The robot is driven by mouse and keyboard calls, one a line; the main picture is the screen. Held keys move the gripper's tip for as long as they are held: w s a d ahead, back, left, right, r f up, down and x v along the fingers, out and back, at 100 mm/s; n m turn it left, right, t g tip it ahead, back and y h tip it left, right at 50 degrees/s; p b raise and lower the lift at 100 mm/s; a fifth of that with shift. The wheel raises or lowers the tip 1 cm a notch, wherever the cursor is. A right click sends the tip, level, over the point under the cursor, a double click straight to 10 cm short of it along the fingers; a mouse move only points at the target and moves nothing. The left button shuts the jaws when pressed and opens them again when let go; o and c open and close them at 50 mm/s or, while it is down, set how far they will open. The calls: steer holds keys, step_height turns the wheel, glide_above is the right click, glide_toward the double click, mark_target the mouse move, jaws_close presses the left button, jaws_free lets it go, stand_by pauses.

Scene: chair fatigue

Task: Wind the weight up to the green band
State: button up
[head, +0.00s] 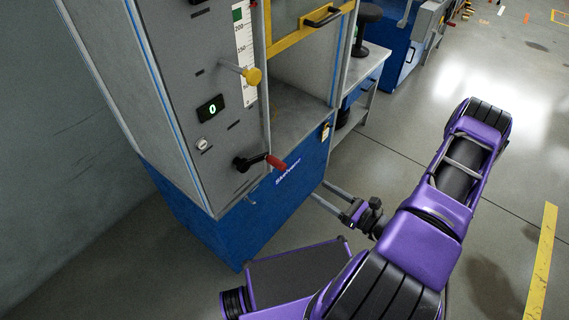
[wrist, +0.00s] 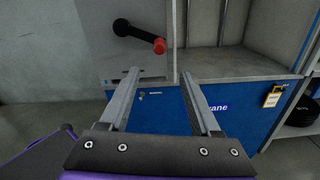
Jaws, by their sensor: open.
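The crank on the grey machine panel has a black arm (head: 249,162) and a red handle (head: 276,162) pointing right. In the wrist view the red handle (wrist: 160,46) shows just above and beyond the fingertips. My gripper (head: 318,189) is open and empty, below and right of the crank in the head view, apart from it. Its two fingers (wrist: 158,73) point toward the blue base. The upright scale (head: 246,60) has a green band (head: 238,14) near its top. The weight itself cannot be made out.
A display (head: 211,109) reads 0, above a small round dial (head: 202,143). The machine's blue base (head: 270,205) is in front of my fingers. A yellow guard frame (head: 305,30) crosses the upper opening. A workbench (head: 362,75) stands right. Floor (head: 400,150) right of the machine is clear.

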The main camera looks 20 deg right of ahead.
mark_target(285, 169)
steer(key=x, duration=1.5)
steer(key=shift+w+a+f, duration=0.1)
steer(key=shift+w+a, duration=0.15)
steer(key=shift+w, duration=0.05)
jaws_close()
stand_by(0.6)
